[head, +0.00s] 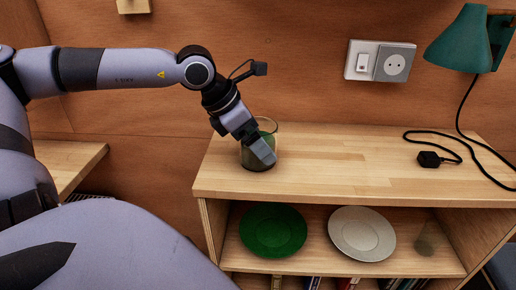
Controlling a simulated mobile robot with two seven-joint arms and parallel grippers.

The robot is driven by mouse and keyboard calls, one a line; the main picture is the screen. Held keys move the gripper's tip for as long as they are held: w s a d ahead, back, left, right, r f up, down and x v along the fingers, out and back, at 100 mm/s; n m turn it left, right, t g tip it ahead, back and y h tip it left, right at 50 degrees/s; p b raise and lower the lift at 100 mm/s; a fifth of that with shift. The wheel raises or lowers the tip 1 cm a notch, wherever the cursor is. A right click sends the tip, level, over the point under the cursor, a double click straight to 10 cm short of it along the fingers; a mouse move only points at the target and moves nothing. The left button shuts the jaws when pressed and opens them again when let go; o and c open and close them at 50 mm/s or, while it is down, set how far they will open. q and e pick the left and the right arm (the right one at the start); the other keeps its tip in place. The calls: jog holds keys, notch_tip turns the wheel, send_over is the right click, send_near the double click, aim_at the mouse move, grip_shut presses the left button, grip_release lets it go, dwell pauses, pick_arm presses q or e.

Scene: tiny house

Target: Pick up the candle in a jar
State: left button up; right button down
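The candle in a jar (267,127) is a glass jar with a greenish tint. It stands upright near the left end of the wooden shelf's top (340,170). My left gripper (262,152) reaches down from the upper left, and its grey fingers overlap the jar in the head view. The fingers hide much of the jar's front and middle. I cannot tell whether they are around the jar, inside its rim or just in front of it, nor whether they grip it. My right gripper is not in view.
A green lamp (462,40) hangs at the upper right, its black cord and plug (430,159) lying on the shelf top. A green plate (273,230), a white plate (361,233) and a glass (425,240) stand below. The middle of the top is clear.

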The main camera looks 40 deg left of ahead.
pick_arm(q)
jog(key=shift+w+f, duration=0.15)
jog(key=shift+f, duration=0.1)
jog(key=shift+r, duration=0.1)
jog(key=c, duration=1.1)
